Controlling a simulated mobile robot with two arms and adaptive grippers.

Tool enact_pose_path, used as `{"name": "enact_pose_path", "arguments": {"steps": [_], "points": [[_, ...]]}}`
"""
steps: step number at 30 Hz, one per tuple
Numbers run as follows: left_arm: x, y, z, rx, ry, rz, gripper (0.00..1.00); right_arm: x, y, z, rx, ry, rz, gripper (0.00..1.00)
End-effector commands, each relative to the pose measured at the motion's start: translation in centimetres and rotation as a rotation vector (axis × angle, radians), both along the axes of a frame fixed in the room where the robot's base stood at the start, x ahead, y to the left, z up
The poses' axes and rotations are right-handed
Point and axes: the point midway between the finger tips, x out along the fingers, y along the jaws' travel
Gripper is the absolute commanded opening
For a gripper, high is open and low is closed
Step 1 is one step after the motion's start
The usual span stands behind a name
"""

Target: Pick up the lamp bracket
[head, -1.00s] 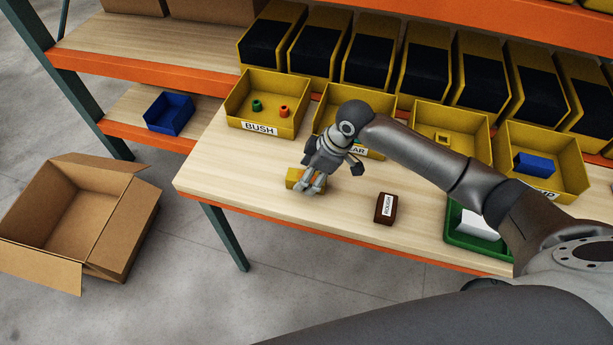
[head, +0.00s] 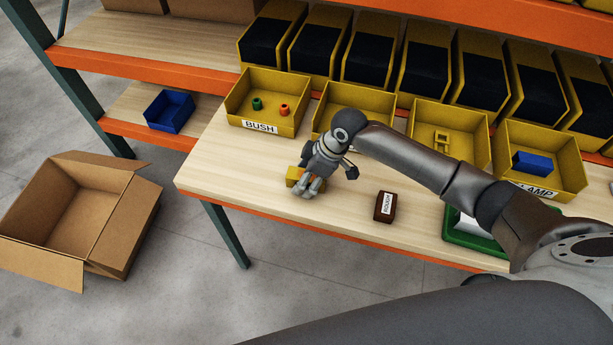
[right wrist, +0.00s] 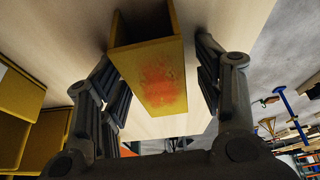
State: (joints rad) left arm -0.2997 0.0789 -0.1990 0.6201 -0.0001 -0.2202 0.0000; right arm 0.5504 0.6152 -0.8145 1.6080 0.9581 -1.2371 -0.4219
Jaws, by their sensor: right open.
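A yellow hollow piece, seemingly the lamp bracket (head: 291,176), lies on the wooden tabletop near its front edge. The right wrist view shows it as a yellow box-like part (right wrist: 148,78) with an open end and a red-orange smudge on one face. My right gripper (head: 310,188) is at this piece and hides part of it in the head view. In the right wrist view my open right gripper (right wrist: 154,62) has one finger on each side of the piece, with gaps showing beside it. My left gripper is not in view.
A brown block labelled ROUGH (head: 385,207) lies to the right, before a green tray (head: 462,238). Yellow bins line the back, including the BUSH bin (head: 265,125) and the LAMP bin (head: 560,190) with a blue block. An open cardboard box (head: 118,225) stands on the floor.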

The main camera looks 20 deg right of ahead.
Motion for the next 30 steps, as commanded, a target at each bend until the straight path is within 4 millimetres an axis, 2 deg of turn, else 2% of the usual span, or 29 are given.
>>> {"name": "enact_pose_path", "arguments": {"steps": [6, 18, 30], "points": [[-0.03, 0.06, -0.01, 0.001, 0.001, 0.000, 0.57, -0.02, 0.01, -0.03, 0.000, 0.000, 0.000, 0.60], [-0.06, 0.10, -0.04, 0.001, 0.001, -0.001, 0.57, -0.03, -0.08, -0.16, -0.003, 0.001, 0.000, 0.08], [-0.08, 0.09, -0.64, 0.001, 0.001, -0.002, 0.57, 0.02, -0.19, 0.27, -0.005, 0.000, -0.001, 0.08]]}}
